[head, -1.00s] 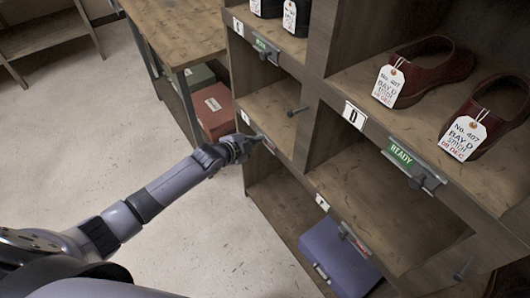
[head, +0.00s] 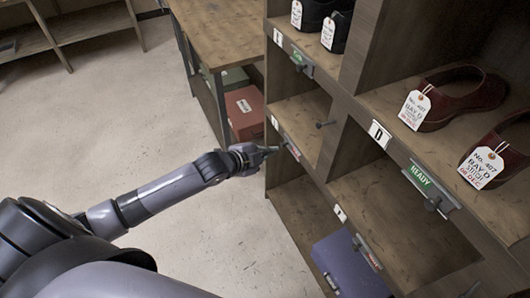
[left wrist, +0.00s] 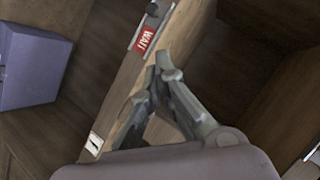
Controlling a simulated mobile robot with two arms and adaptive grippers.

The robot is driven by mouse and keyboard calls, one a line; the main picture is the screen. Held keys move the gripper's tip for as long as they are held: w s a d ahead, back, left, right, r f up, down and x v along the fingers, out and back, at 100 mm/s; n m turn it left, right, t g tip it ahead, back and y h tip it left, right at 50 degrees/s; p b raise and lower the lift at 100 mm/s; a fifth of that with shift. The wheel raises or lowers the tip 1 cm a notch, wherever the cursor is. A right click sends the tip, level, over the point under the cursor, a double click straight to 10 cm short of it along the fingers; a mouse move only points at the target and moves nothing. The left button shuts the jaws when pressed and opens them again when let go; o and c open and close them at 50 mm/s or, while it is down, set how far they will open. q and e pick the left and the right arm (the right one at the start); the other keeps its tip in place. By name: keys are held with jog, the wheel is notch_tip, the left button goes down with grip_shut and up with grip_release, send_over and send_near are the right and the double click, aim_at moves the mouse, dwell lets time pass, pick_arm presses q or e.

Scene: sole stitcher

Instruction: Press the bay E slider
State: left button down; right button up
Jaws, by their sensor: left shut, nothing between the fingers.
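My left gripper (head: 272,150) is at the front edge of the middle-left bay, its fingers shut and empty. A slider plate (head: 291,149) on that edge lies just right of the fingertips; the letter on the bay's label (head: 275,123) is too small to read. In the left wrist view the shut fingers (left wrist: 160,70) point at the wooden front edge, just below a slider with a red WAIT plate (left wrist: 146,38) and a dark knob (left wrist: 153,9). Whether the fingertips touch the edge cannot be told. My right gripper is out of view.
The bay D label (head: 379,134) stands by a green READY slider (head: 428,185). Maroon tagged shoes (head: 460,95) sit above it. A blue-violet box (head: 345,265) is in the lower bay. A wooden table (head: 215,35) with a red box (head: 244,112) below stands behind; the left floor is clear.

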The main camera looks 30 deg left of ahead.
pick_arm(q)
jog(key=shift+v, duration=0.9)
jog(key=shift+d, duration=0.1)
jog(key=s+a+f+n+g+y, duration=0.1)
jog(key=s+a+f+n, duration=0.2)
jog(key=f, duration=0.7)
jog(key=s+a+f+n+g+y, duration=0.1)
jog(key=s+a+f+n+g, duration=0.1)
jog(key=s+f, duration=0.55)
jog(key=s+a+f+n+g+y, duration=0.1)
jog(key=s+a+f+n+y, duration=0.15)
jog(key=f, duration=0.85)
jog(key=s+d+f+n+g, duration=0.1)
jog(key=s+f, duration=0.4)
jog(key=s, duration=0.6)
jog(key=s+d+f+n+g, duration=0.2)
jog(key=s+f, duration=0.4)
jog(key=s, duration=0.4)
jog(key=s+d+f+n+g, duration=0.2)
jog(key=s+d+f, duration=0.3)
jog(key=s, duration=0.6)
jog(key=shift+s+f+g+h, duration=0.35)
jog(key=shift+f+g, duration=0.05)
jog(key=shift+g, duration=0.4)
